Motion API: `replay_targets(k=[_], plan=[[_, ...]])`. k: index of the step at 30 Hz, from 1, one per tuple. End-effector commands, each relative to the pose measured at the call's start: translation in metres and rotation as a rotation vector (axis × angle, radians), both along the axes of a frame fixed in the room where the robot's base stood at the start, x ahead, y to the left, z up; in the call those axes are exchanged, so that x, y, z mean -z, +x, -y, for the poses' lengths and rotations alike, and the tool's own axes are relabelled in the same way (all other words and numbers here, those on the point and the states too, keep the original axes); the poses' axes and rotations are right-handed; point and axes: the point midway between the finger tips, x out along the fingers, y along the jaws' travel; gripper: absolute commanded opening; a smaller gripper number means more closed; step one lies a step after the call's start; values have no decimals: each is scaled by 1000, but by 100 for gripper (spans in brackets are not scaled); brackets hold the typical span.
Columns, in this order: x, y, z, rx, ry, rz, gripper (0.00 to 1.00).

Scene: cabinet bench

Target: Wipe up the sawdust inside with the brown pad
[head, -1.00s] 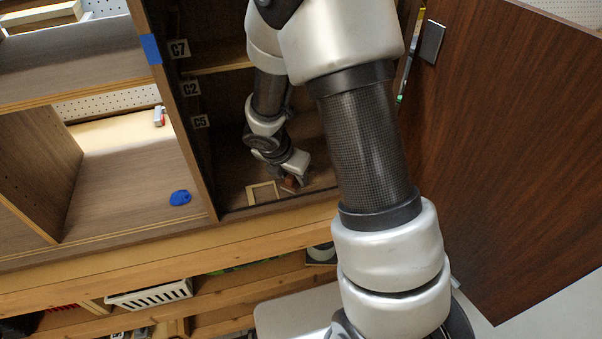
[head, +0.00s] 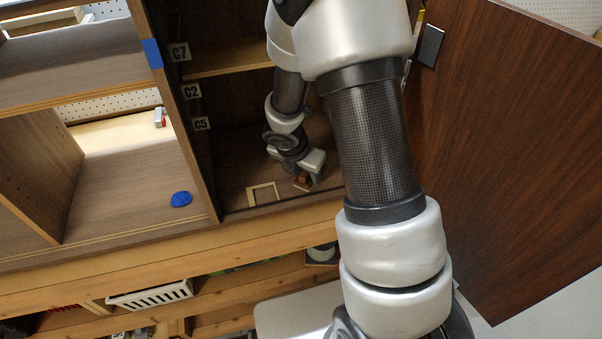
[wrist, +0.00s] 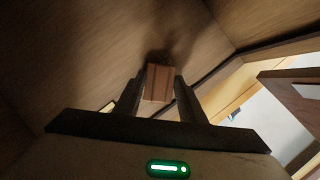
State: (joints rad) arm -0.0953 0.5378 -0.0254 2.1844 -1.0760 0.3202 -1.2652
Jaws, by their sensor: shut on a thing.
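The brown pad (wrist: 158,83) is between the two fingers of my gripper (wrist: 160,92) in the wrist view, and the fingers are shut on it. In the head view my gripper (head: 306,181) is low inside the open cabinet compartment, with the pad (head: 302,183) just below it, close to the compartment floor (head: 235,203). I cannot tell whether the pad touches the floor. A dark smudge (wrist: 162,57) shows just beyond the pad in the wrist view. I cannot make out the sawdust clearly.
A small pale wooden frame (head: 262,193) lies on the compartment floor left of my gripper. A shelf (head: 228,58) crosses above. The divider (head: 185,125) bounds the left, and the open door (head: 500,140) stands right. A blue item (head: 181,199) lies in the neighbouring bay.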

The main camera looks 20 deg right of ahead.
Motion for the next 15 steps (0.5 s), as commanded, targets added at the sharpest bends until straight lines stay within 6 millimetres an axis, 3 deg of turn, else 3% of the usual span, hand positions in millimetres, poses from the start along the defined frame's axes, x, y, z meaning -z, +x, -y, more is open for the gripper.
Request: replay_targets(k=[9, 15], plan=[[2, 0, 28, 3, 0, 0, 6], [3, 0, 36, 1, 0, 0, 6]])
